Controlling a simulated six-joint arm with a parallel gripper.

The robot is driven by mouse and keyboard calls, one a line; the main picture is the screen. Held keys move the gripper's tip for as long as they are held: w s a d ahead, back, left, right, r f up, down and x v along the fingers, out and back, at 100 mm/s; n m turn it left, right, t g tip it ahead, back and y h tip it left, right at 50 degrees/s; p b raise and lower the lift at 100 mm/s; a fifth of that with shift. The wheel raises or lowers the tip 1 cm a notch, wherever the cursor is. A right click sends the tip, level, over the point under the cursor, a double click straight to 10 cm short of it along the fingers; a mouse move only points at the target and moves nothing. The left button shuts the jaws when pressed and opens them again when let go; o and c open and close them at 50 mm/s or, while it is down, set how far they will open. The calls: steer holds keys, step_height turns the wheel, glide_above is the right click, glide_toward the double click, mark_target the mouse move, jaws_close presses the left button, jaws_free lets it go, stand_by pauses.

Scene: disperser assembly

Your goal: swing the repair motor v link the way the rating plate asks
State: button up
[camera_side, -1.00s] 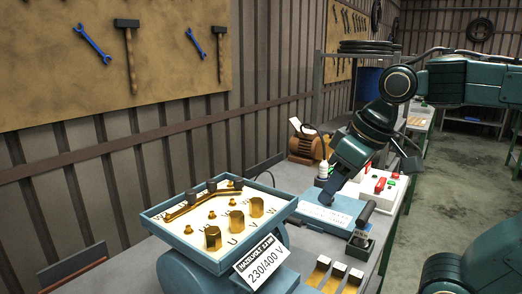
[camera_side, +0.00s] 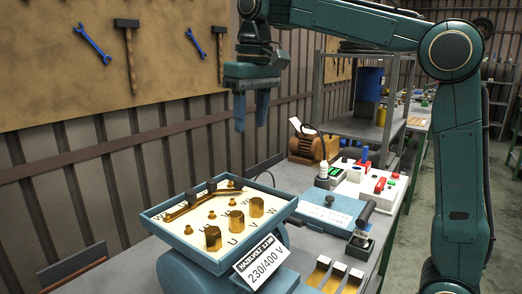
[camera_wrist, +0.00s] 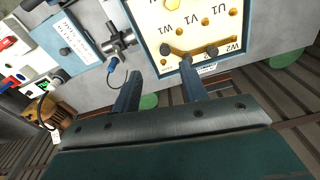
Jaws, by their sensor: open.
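The repair motor's open terminal box (camera_side: 160,225) stands on the bench in the side view, with a cream board inside. Brass posts (camera_side: 237,221) stand along its front row, marked U, V and W. Brass link pieces (camera_side: 187,203) with dark knobs (camera_side: 211,187) lie along the back row; I cannot tell which is the V link. The rating plate (camera_side: 262,262) on the front reads 230/400 V. My gripper (camera_side: 251,125) is open and empty, pointing down above the box's back edge. In the wrist view my gripper's fingers (camera_wrist: 160,78) are apart, near the board (camera_wrist: 195,33).
Three brass strips (camera_side: 335,279) lie at the bench front. A brown motor (camera_side: 305,147) sits behind.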

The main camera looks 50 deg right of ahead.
mark_target(239, 179)
steer(key=shift+w+a+g, duration=0.2)
steer(key=shift+w+g, duration=0.2)
steer(key=shift+w, duration=1.35)
steer(key=shift+f, duration=0.15)
steer(key=shift+f, duration=6.75)
jaws_close()
